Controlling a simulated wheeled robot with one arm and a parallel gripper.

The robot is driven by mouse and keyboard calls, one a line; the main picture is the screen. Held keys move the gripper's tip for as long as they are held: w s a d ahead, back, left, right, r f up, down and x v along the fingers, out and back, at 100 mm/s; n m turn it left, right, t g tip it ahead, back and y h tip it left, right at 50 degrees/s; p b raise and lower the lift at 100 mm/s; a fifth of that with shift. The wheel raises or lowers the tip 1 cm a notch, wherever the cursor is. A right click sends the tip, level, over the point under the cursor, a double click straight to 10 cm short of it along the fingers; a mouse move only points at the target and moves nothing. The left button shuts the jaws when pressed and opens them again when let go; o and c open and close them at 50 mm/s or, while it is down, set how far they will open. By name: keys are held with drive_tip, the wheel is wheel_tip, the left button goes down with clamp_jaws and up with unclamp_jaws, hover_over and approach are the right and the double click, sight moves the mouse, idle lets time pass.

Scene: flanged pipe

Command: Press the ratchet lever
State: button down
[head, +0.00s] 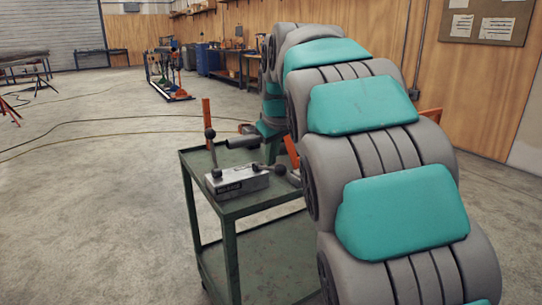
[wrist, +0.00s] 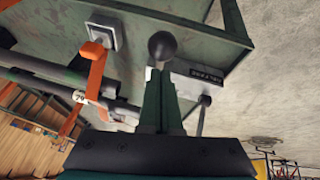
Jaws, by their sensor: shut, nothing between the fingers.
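A grey metal box (head: 240,183) with a label plate lies on the green cart. An upright lever with a dark ball knob (head: 210,133) rises by it, and more dark knobs sit around the box. I cannot tell which is the ratchet lever. In the wrist view, a dark ball knob (wrist: 162,45) shows just beyond the tips of my gripper (wrist: 160,68). The fingers are shut with nothing between them. I cannot tell if they touch the knob. The labelled box (wrist: 195,82) is right of the fingers.
The green cart (head: 232,204) has a lower shelf and stands on a bare concrete floor. Orange brackets (wrist: 93,80) and dark pipes (wrist: 60,75) are left of the fingers in the wrist view. An orange post (head: 207,115) stands behind the cart's left side. The floor at left is mostly open.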

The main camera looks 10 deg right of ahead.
sight(276, 168)
drive_tip(key=shift+f, duration=0.1)
drive_tip(key=shift+s+f+b, duration=0.25)
drive_tip(key=shift+f+b, duration=0.2)
drive_tip(key=shift+b, duration=0.4)
drive_tip(key=f+t+b, duration=0.1)
drive_tip(key=b, duration=0.1)
drive_tip(key=s+f+t+b, duration=0.1)
drive_tip(key=b, duration=0.2)
drive_tip(key=shift+s+d+f+t+y, duration=0.1)
drive_tip(key=shift+d+f+t+y, duration=0.1)
drive_tip(key=shift+t+y, duration=0.2)
drive_tip(key=f+t+b, duration=0.1)
drive_tip(key=b, duration=0.1)
drive_tip(key=f+t+b, duration=0.1)
drive_tip(key=b, duration=0.1)
drive_tip(key=f+t+y+b, duration=0.1)
drive_tip(key=t+b, duration=0.1)
drive_tip(key=shift+s+d+f+m, duration=0.15)
drive_tip(key=shift+s+m, duration=0.15)
